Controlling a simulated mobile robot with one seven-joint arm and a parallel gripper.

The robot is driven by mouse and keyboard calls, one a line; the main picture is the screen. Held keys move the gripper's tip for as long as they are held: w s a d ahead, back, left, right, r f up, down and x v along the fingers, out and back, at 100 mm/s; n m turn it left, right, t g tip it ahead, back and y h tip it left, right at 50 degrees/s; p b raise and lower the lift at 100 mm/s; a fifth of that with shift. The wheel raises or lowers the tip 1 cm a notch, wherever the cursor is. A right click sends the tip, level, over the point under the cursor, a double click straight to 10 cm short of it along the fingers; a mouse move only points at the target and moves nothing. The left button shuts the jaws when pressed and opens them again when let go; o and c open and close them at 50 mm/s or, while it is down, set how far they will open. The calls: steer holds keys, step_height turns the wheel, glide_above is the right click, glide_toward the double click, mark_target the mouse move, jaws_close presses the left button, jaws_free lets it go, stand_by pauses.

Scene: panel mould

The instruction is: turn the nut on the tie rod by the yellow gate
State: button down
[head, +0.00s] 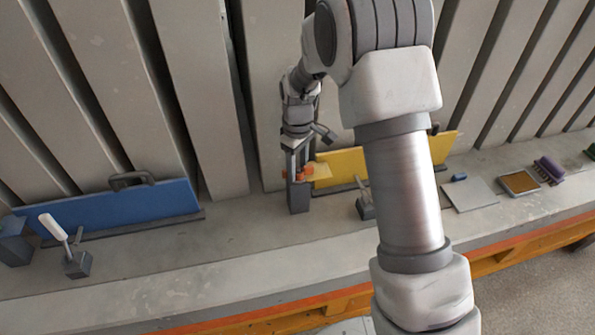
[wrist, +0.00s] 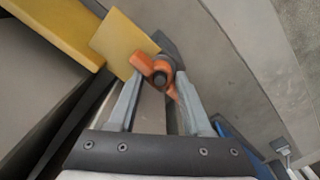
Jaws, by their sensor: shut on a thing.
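The yellow gate (head: 345,165) stands on the grey bench in the head view, partly hidden behind my arm. It also shows at the upper left of the wrist view (wrist: 60,35). The orange nut (wrist: 158,72) sits on the dark end of the tie rod (wrist: 160,79) in the wrist view. My gripper (wrist: 157,92) is shut on the nut, with one finger on each side. In the head view my gripper (head: 298,165) points down at the nut (head: 304,174), at the left end of the yellow gate, above a grey block (head: 299,198).
A blue gate (head: 120,215) with a dark handle stands to the left. A clamp with a white handle (head: 55,228) stands before it. A grey plate (head: 468,194), a brown-topped block (head: 520,182) and a purple brush (head: 549,170) lie at the right. The bench between the gates is clear.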

steer(key=shift+d, duration=0.3)
steer(key=m, duration=0.3)
steer(key=shift+w+m, duration=0.1)
steer(key=shift+m, duration=0.2)
steer(key=shift+m, duration=1.8)
steer(key=shift+w, duration=0.1)
